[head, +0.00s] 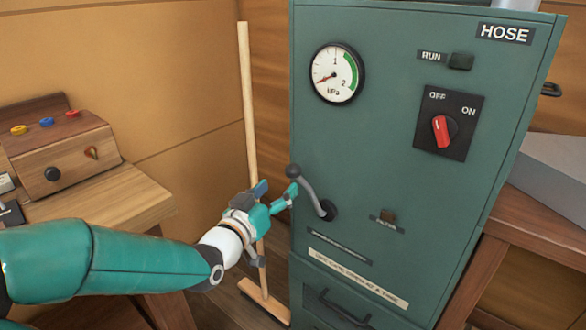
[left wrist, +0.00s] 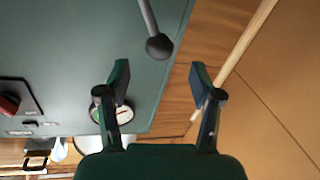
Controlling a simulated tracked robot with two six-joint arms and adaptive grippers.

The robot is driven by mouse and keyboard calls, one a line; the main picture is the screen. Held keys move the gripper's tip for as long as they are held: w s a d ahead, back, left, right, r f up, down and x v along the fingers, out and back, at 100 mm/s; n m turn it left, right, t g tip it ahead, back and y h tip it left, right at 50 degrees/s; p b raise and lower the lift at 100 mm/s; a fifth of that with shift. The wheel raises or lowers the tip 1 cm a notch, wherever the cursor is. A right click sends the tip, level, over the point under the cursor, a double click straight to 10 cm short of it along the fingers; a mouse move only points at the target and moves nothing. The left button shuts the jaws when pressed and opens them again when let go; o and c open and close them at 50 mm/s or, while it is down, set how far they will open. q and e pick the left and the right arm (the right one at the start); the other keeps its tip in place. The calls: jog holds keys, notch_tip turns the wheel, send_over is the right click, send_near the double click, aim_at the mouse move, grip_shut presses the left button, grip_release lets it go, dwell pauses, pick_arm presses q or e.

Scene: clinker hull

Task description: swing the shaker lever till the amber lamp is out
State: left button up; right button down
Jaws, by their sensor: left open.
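The shaker lever (head: 309,194) is a grey bent rod on the green cabinet front, rising up and left from its dark pivot to a round knob (head: 293,171). My left gripper (head: 277,193) is open and empty just below and left of the knob. In the left wrist view the knob (left wrist: 159,46) shows ahead of the open fingertips (left wrist: 160,80), not between them. My right gripper is not in view.
The green cabinet (head: 400,110) carries a gauge (head: 337,74) with its needle low, a red rotary switch (head: 443,131) and a dark RUN lamp (head: 460,61). A broom (head: 247,110) leans behind my left gripper. A wooden bench with a button box (head: 65,150) stands at left.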

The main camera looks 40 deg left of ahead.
aim_at(289, 176)
pick_arm(q)
jog(key=w, duration=0.5)
jog(key=w+a, duration=0.1)
jog(key=w, duration=0.2)
grip_shut()
